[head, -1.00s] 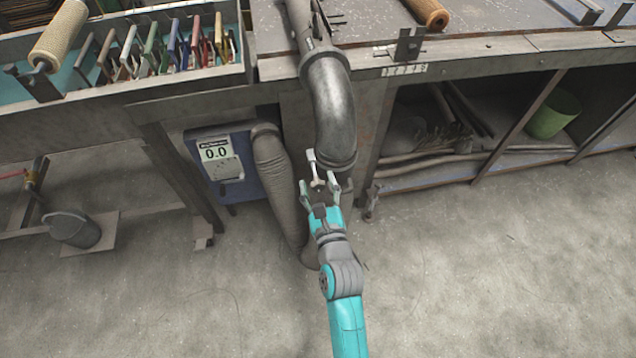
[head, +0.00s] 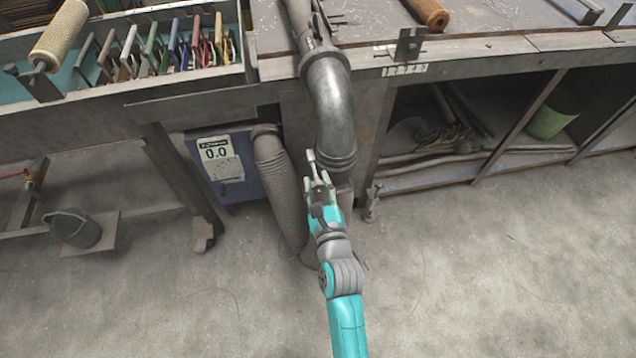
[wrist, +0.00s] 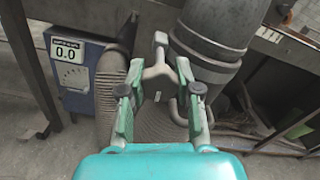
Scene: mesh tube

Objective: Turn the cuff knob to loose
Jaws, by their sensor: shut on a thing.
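The cuff knob (wrist: 158,72) is a pale grey, forked handle in front of the dark end of the metal duct (head: 333,115). Its upright arm points up and away from me, and two shorter arms spread left and right. In the head view the knob (head: 311,158) shows at the lower left of the duct mouth. My gripper (wrist: 160,98) is shut on the knob, with a green-padded finger on each side of it. In the head view my gripper (head: 319,186) sits just below the duct end. The pads' exact contact and any loose marking are too small to tell.
A ribbed grey hose (head: 275,185) hangs close on the left, beside a blue box (head: 218,168) whose display reads 0.0. The bench leg and open shelf (head: 470,165) stand to the right. A grey bucket (head: 76,229) sits far left. The front floor is clear.

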